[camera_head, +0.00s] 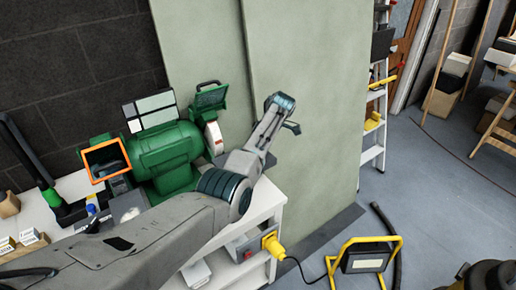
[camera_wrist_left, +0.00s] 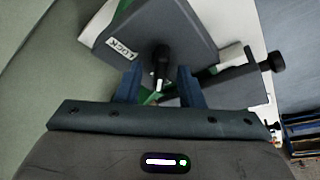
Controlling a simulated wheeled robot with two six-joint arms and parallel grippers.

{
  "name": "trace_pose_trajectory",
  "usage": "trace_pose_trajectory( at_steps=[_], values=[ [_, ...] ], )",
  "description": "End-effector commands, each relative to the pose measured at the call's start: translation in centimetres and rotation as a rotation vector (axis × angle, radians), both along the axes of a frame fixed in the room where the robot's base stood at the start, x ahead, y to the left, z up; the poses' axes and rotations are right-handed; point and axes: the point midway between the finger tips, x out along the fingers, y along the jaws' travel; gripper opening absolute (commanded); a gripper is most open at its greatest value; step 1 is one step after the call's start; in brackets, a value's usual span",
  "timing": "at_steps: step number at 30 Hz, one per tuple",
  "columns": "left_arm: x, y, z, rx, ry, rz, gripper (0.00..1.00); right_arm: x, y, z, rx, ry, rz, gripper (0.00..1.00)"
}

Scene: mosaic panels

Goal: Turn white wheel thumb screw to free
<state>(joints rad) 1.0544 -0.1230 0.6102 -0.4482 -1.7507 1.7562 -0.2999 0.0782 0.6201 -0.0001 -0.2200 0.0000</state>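A green bench grinder (camera_head: 165,155) stands on the white bench, with its white wheel (camera_head: 214,138) at its right end. In the left wrist view, a dark grey block (camera_wrist_left: 180,30) carries a "LOCK" label (camera_wrist_left: 122,49). A small black screw or lever with a pale shaft (camera_wrist_left: 160,62) sticks out below the block. My left gripper (camera_wrist_left: 158,84) is open, its two blue fingers on either side of this shaft with visible gaps. Another black knob (camera_wrist_left: 272,61) sits on a dark bracket to the right. My left arm hides part of the bench. My right gripper is out of view.
An orange-framed guard (camera_head: 106,159) is at the grinder's left end. A yellow plug (camera_head: 272,243) is on the bench's front side. A yellow work lamp (camera_head: 365,258) stands on the floor. A pale green panel (camera_head: 310,80) rises behind the bench. A ladder (camera_head: 376,100) stands beyond it.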

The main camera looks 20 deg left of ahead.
Motion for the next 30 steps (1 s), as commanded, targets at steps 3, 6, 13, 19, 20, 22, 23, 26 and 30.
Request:
trace_pose_trajectory(
  at_steps=[3,6,13,19,20,22,23,26,30],
  values=[
    [0.0,0.0,0.0,0.0,0.0,0.0,0.35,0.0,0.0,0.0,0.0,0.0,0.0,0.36],
    [0.1,-0.3,0.5,0.0,-0.001,0.0,0.35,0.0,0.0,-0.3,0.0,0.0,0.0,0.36],
    [0.4,-1.8,4.0,0.0,-0.005,-0.001,0.35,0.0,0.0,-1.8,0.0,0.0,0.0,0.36],
    [0.5,-3.3,7.6,-0.001,-0.003,-0.001,0.35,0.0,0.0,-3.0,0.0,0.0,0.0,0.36],
    [0.6,-3.4,8.0,-0.001,-0.003,-0.001,0.35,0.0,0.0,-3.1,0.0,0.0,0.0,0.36],
    [0.6,-3.7,8.9,-0.001,-0.001,0.0,0.35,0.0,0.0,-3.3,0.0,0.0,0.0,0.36],
    [0.6,-3.8,9.1,0.0,-0.001,0.0,0.35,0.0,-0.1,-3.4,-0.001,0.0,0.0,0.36],
    [0.6,-4.0,9.8,0.0,-0.001,0.0,0.35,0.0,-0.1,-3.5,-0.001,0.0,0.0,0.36],
    [0.6,-4.1,10.0,0.0,0.0,0.0,0.35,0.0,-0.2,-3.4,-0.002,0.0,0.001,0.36]
  ],
)
